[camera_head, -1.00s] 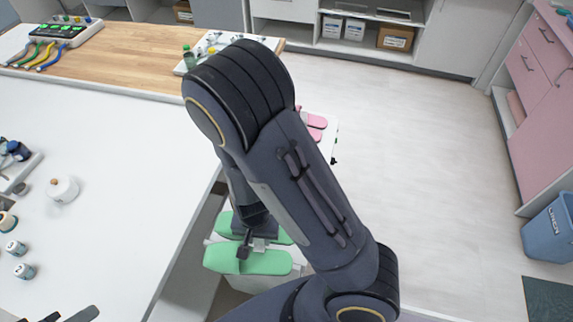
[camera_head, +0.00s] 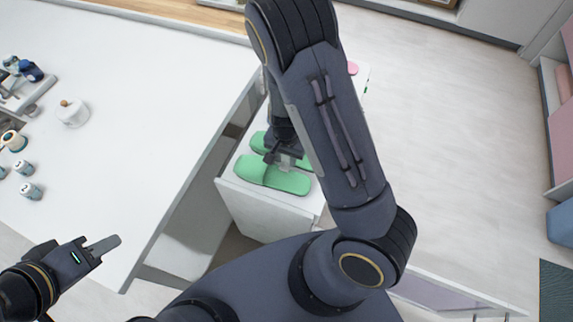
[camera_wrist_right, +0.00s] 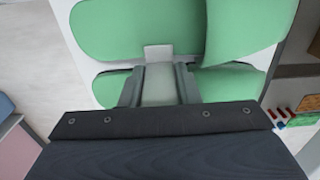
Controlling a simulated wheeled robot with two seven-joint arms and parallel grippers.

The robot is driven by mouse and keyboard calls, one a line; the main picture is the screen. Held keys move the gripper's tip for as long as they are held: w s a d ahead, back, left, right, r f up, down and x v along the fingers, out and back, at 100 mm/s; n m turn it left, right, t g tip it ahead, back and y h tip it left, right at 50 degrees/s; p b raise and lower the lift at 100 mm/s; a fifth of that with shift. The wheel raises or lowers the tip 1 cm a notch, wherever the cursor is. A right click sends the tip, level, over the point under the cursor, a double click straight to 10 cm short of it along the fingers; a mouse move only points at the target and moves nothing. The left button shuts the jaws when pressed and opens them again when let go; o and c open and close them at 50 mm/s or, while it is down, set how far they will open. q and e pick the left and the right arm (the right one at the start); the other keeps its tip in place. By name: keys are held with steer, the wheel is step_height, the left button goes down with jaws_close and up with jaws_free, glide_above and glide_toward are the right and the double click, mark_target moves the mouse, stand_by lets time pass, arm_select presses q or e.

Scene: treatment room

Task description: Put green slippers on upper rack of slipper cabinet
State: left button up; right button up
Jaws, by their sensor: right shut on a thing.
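The pair of green slippers (camera_head: 270,178) lies side by side on the white top of a low cabinet (camera_head: 262,212), right of the white table. My right gripper (camera_head: 285,160) reaches down between them from above. In the right wrist view the green slippers (camera_wrist_right: 140,28) fill the upper part. My right gripper (camera_wrist_right: 158,85) is shut on the pair at its middle, with a pale piece between the fingers. The exact contact is partly hidden by the gripper. My left gripper (camera_head: 100,247) is at the lower left beside the table, seen edge-on, with no object visible in it.
The white table (camera_head: 140,120) carries a small white pot (camera_head: 72,112) and several small bottles. A pink slipper (camera_head: 352,68) shows behind my right arm at the cabinet's far end. Open floor (camera_head: 450,130) lies to the right, with a blue bin (camera_head: 561,222) at the edge.

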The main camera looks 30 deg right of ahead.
mark_target(286, 163)
steer(key=f+b, duration=0.3)
steer(key=f, duration=0.1)
steer(key=shift+w+d+f+b, duration=0.1)
steer(key=shift+w+d+b, duration=0.1)
steer(key=shift+w+b, duration=0.15)
steer(key=shift+r, duration=0.2)
steer(key=shift+f, duration=0.15)
steer(key=o, duration=1.1)
